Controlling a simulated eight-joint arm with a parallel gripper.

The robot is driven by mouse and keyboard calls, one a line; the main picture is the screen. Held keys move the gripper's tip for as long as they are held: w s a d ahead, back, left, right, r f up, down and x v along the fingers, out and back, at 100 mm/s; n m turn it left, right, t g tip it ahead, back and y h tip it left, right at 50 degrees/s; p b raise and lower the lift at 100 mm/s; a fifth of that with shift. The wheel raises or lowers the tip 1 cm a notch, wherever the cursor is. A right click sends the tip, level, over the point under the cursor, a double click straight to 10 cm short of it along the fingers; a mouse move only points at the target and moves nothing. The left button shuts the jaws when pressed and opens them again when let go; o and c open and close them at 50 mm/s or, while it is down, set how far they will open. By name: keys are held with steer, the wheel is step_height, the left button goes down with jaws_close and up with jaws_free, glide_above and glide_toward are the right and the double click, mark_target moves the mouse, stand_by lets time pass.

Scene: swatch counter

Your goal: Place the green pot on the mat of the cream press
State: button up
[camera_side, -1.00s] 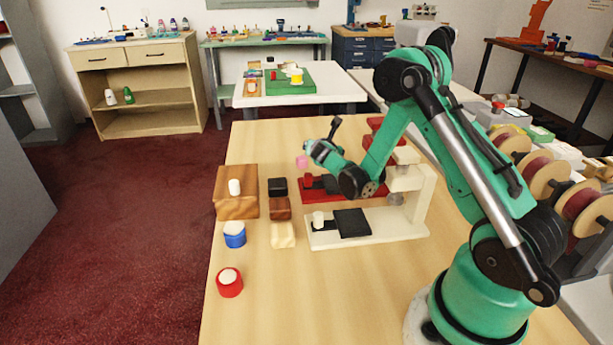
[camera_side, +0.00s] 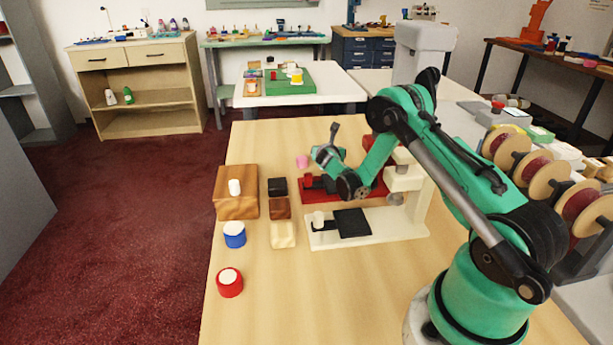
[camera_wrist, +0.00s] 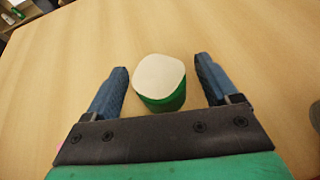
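The green pot (camera_wrist: 165,102) has a white lid and stands on the wooden table in the wrist view. My gripper (camera_wrist: 161,66) is open, with one blue finger on each side of the pot and a gap on both sides. In the side view my gripper (camera_side: 325,157) is low over the far part of the table, and I cannot clearly make out the pot there. The cream press (camera_side: 398,229) stands nearer the camera, with a black mat (camera_side: 352,222) on its base. The mat is bare.
A red press (camera_side: 318,195) stands just behind the cream one. To the left are a wooden block (camera_side: 237,206) with a white piece on top, black, brown and cream blocks, a blue pot (camera_side: 235,240) and a red pot (camera_side: 230,289). A small pink thing (camera_side: 303,161) is near my gripper.

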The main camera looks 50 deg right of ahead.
jaws_close()
steer(key=shift+r, duration=0.15)
steer(key=shift+r, duration=0.2)
step_height(320, 180, up, 18)
steer(key=s+a+r+n+t+y, duration=0.1)
steer(key=a+r+n+t+y, duration=0.1)
steer(key=a, duration=0.8)
steer(key=s+a+r+n+t+y, duration=0.1)
steer(key=a+r+n+t+y, duration=0.1)
steer(key=a, duration=0.8)
steer(key=s+a+r+n+t+y, duration=0.1)
steer(key=a+r+n+y, duration=0.2)
steer(key=a, duration=0.8)
steer(key=shift+s+r+n+t+y, duration=0.35)
steer(key=shift+r+n, duration=0.25)
steer(key=shift+r, duration=0.3)
steer(key=shift+d, duration=0.1)
